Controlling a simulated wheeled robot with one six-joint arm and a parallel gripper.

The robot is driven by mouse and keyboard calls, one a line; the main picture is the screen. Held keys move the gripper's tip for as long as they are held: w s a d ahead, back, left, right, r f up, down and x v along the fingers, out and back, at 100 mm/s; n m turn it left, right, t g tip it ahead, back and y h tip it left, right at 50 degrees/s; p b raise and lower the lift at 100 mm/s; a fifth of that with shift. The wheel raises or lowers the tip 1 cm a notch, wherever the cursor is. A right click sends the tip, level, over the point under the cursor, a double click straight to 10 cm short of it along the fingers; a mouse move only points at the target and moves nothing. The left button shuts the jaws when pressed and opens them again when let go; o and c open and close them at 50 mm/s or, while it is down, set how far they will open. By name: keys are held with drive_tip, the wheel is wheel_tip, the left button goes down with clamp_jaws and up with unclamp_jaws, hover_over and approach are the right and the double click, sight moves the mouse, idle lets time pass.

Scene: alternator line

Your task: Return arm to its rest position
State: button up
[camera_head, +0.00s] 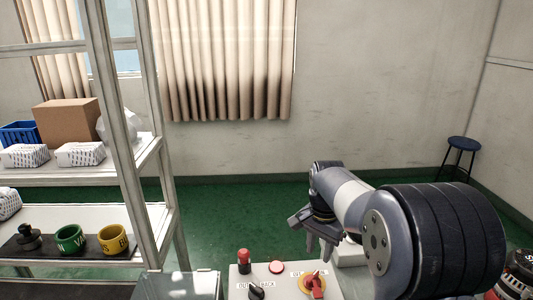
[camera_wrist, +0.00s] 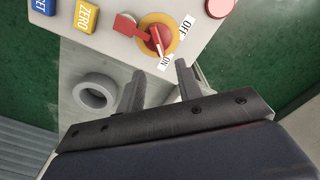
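My gripper (camera_head: 318,243) hangs fingers-down at the end of my arm, above and behind the control box. In the wrist view my gripper's two fingers (camera_wrist: 160,82) stand apart with nothing between them. The grey control box (camera_head: 242,282) lies just beyond the fingertips in the wrist view, apparently not touched. Its red rotary switch (camera_wrist: 152,36) sits on a yellow disc between OFF and ON labels, with one end near ON. The switch (camera_head: 317,285) also shows in the head view.
A shelf rack (camera_head: 150,160) on the left holds a brown carton (camera_head: 68,122), white packs, a blue crate (camera_head: 18,134) and coloured rings. A grey ring (camera_wrist: 95,92) lies below the box in the wrist view. A blue stool (camera_head: 462,143) stands by the wall. Green floor behind is clear.

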sight(316, 272)
wheel_tip(316, 272, down, 8)
drive_tip(key=shift+r, duration=0.1)
idle(0.4)
drive_tip(key=shift+r, duration=0.1)
wheel_tip(316, 272, up, 11)
wheel_tip(316, 272, down, 11)
drive_tip(key=shift+f, duration=0.1)
drive_tip(key=n, duration=0.3)
drive_tip(key=shift+w+a+n, duration=0.2)
drive_tip(key=shift+n, duration=0.1)
drive_tip(key=shift+a+n+b, duration=0.2)
drive_tip(key=shift+n+b, duration=0.3)
drive_tip(key=shift+n, duration=1.4)
